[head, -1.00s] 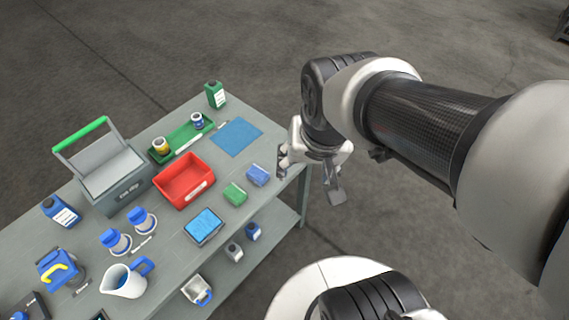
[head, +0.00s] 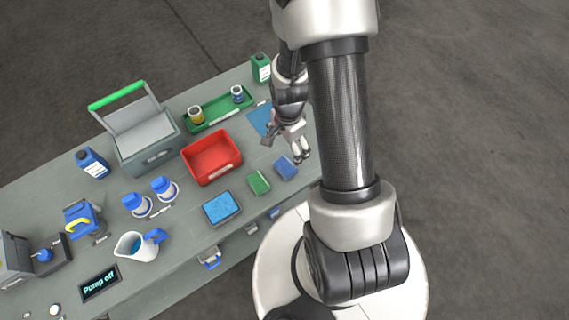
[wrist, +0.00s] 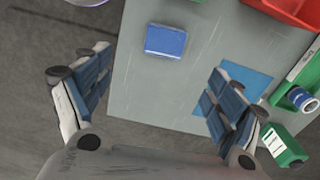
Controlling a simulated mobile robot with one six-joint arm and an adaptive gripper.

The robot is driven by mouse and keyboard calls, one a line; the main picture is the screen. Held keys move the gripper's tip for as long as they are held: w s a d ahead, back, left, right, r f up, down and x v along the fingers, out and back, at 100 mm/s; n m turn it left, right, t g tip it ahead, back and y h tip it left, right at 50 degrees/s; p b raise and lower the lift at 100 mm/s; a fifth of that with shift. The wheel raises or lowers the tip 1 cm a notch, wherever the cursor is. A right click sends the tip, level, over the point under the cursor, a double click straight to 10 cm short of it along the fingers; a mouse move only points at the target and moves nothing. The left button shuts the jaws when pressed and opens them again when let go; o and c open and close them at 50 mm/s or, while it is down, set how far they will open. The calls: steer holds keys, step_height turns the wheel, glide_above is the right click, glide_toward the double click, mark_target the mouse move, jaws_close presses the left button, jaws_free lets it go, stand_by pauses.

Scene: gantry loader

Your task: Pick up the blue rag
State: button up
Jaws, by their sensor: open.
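The blue rag (head: 286,167) looks like a small folded block and lies on the grey workbench near its front right edge. In the wrist view the blue rag (wrist: 165,41) lies at the top middle, ahead of the fingers and between their lines. My gripper (head: 285,147) is open and empty, above the bench's right end, just behind the rag in the head view. In the wrist view my gripper (wrist: 158,95) shows two widely spread fingers, apart from the rag.
A green folded block (head: 259,183) lies left of the rag, and a red bin (head: 212,158) stands behind it. A flat blue sheet (head: 259,118) is partly hidden by my arm. A green tray (head: 219,113) and green bottle (head: 261,68) stand farther back.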

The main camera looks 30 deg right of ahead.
steer(key=b, duration=0.2)
glide_above(286, 166)
steer(key=f, duration=0.7)
steer(key=shift+s+f, duration=0.25)
steer(key=shift+s, duration=0.05)
steer(key=f, duration=0.2)
steer(key=f+b, duration=0.1)
steer(key=f, duration=0.1)
steer(key=w+f+b, duration=0.1)
steer(key=f, duration=0.1)
steer(key=shift+f, duration=0.2)
steer(key=shift+s, duration=0.1)
steer(key=shift+c, duration=0.3)
steer(key=c, duration=1)
steer(key=shift+r, duration=0.15)
step_height(286, 166, up, 20)
steer(key=p, duration=0.5)
steer(key=shift+p, duration=0.3)
